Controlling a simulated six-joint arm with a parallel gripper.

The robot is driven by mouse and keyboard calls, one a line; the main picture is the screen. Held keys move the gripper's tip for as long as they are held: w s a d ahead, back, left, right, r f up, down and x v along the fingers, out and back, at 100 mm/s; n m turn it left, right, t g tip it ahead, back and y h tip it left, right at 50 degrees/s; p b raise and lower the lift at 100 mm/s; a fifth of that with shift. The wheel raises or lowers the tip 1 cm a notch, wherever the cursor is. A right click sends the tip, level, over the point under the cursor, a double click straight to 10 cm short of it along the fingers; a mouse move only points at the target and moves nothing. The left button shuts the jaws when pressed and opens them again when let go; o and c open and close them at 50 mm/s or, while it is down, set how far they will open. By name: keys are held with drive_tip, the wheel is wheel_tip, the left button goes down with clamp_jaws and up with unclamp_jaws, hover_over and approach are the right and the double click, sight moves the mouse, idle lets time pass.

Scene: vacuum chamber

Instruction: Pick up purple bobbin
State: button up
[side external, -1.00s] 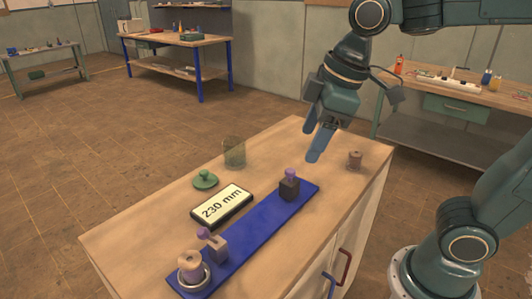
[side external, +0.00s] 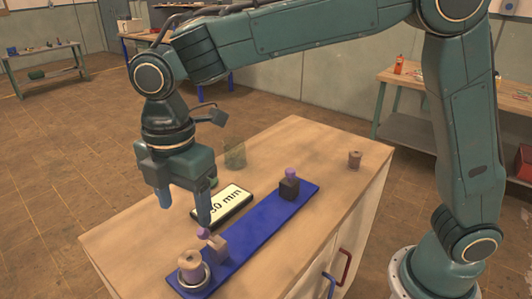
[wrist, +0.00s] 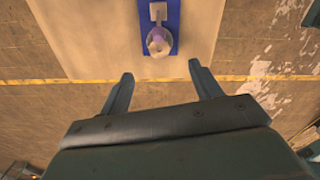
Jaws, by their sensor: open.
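A spool-shaped bobbin (side external: 190,263), tan with a faint purple tint, stands upright in a pale ring at the near left end of the blue strip (side external: 255,230). In the wrist view the ring and a purplish shape (wrist: 158,38) show at the end of the strip, just beyond my fingertips. A second, brownish bobbin (side external: 354,159) stands at the table's right side. My gripper (side external: 184,211) is open, empty and pointing down, above the left part of the table. Both its fingers (wrist: 160,70) show apart in the wrist view.
A tan block with a purple ball (side external: 204,234) stands beside the ringed bobbin. A dark block with a purple ball (side external: 290,182) sits farther along the strip. A display (side external: 235,203) and a clear glass (side external: 235,155) stand behind. The table's right part is mostly clear.

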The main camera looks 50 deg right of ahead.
sight(190, 259)
drive_tip(key=shift+a+f+n, duration=0.3)
drive_tip(key=shift+a+f, duration=0.15)
drive_tip(key=shift+a, duration=0.2)
drive_tip(key=shift+f, duration=0.1)
drive_tip(key=shift+f, duration=4.2)
drive_tip(key=shift+w+d+f, duration=0.1)
drive_tip(key=shift+w+f, duration=0.05)
drive_tip(key=shift+f, duration=2.45)
drive_tip(key=c, duration=1)
